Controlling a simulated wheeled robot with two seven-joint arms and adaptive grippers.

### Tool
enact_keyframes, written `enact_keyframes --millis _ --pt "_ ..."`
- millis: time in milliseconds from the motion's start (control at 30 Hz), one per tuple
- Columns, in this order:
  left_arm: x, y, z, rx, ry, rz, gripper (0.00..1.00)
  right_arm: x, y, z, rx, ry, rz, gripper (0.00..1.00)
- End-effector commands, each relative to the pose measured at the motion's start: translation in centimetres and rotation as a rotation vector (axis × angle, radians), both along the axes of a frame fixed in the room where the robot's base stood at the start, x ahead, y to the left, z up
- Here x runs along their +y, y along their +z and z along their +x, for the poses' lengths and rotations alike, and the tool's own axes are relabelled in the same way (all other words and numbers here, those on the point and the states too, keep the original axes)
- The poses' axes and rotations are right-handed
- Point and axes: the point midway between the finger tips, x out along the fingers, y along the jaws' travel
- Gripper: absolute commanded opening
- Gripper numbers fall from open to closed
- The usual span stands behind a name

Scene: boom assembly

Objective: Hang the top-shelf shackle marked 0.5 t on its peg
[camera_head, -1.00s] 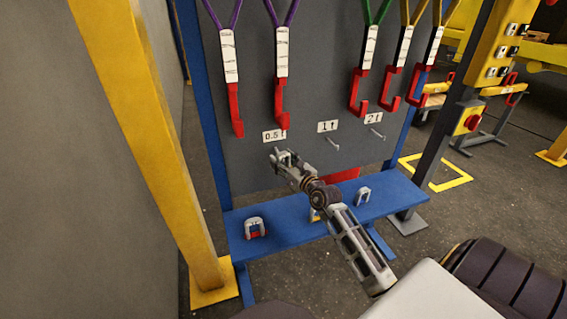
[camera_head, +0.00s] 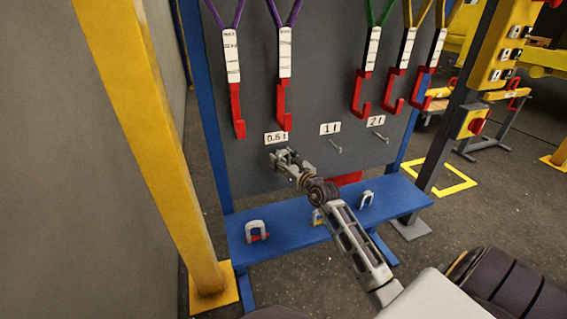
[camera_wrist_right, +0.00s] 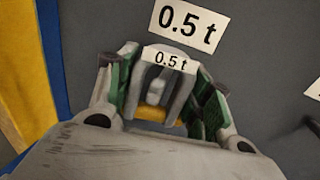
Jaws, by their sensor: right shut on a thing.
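The shackle marked 0.5 t (camera_wrist_right: 170,60) is between the fingers of my right gripper (camera_head: 284,160) in the right wrist view, its yellow pin (camera_wrist_right: 160,116) towards me. The right gripper is shut on it, in front of the grey board just below the 0.5 t sign (camera_head: 276,138). That sign also shows above the shackle in the wrist view (camera_wrist_right: 184,24). A grey stub (camera_wrist_right: 156,87), which looks like the peg, shows within the shackle's opening. I cannot tell how far it reaches in. My left gripper is out of view.
Bare pegs stick out under the 1 t (camera_head: 336,147) and 2 t (camera_head: 381,137) signs. Red hooks (camera_head: 283,108) hang on slings above. The blue shelf (camera_head: 290,237) below holds a shackle with a red pin (camera_head: 257,229) and others. A yellow post (camera_head: 150,130) stands left.

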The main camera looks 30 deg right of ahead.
Motion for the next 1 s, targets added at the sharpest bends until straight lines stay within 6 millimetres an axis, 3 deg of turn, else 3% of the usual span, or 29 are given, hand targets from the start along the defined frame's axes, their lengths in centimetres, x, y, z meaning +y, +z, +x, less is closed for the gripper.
enact_keyframes --millis 1000 --pt "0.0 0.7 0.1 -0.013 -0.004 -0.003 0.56 -0.3 -1.6 1.3 -0.002 -0.001 0.000 0.18"
